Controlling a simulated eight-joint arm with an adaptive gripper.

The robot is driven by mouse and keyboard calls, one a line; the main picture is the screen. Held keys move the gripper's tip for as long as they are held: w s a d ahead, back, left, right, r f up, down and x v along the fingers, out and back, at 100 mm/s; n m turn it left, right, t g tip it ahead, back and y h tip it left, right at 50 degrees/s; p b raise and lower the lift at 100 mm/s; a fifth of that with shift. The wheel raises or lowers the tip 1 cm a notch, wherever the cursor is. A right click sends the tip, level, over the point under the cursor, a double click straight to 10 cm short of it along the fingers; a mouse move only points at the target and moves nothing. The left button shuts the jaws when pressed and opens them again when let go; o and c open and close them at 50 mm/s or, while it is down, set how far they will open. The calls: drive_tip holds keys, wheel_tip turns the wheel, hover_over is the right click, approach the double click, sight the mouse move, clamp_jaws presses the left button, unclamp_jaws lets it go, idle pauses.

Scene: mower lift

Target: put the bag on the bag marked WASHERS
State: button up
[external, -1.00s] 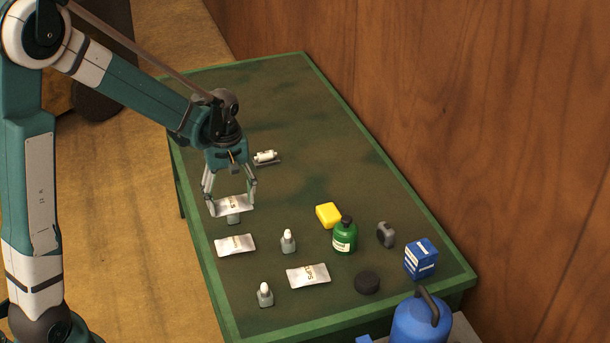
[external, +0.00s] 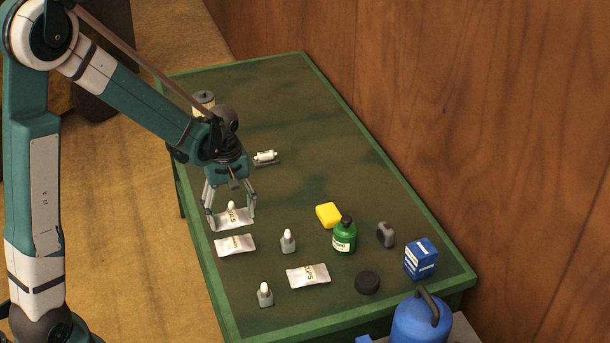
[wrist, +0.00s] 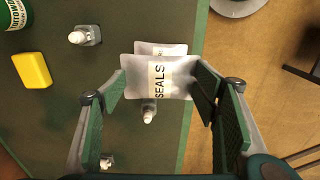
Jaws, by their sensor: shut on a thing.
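My gripper (external: 233,222) is shut on a silvery-white bag (wrist: 160,88) that reads SEALS in the wrist view. In the external view this held bag (external: 236,216) hangs between the fingers near the table's left edge. Another silvery bag (external: 235,245) lies just in front of it on the table. In the wrist view that bag (wrist: 172,49) shows only as a strip behind the held one, its print mostly hidden. A third bag (external: 308,276) lies nearer the front; its print seems to read CLIPS. I cannot read WASHERS on any bag.
A small white-capped bottle (external: 231,207) stands right behind the held bag. Two more stand near the bags (external: 288,241) (external: 265,294). A yellow block (external: 328,215), green bottle (external: 344,237), black disc (external: 367,282) and blue box (external: 420,259) stand to the right. The table's back is mostly clear.

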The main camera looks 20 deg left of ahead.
sight(234, 241)
drive_tip(key=shift+f, duration=1.2)
drive_tip(key=shift+f, duration=0.1)
drive_tip(key=shift+f+b, duration=0.4)
drive_tip(key=shift+f, duration=1.6)
drive_tip(key=shift+f, duration=0.25)
drive_tip(key=o, duration=0.9)
drive_tip(key=shift+r, duration=0.1)
drive_tip(key=shift+r, duration=0.1)
drive_tip(key=shift+r+p, duration=0.75)
drive_tip(key=shift+r, duration=5.3)
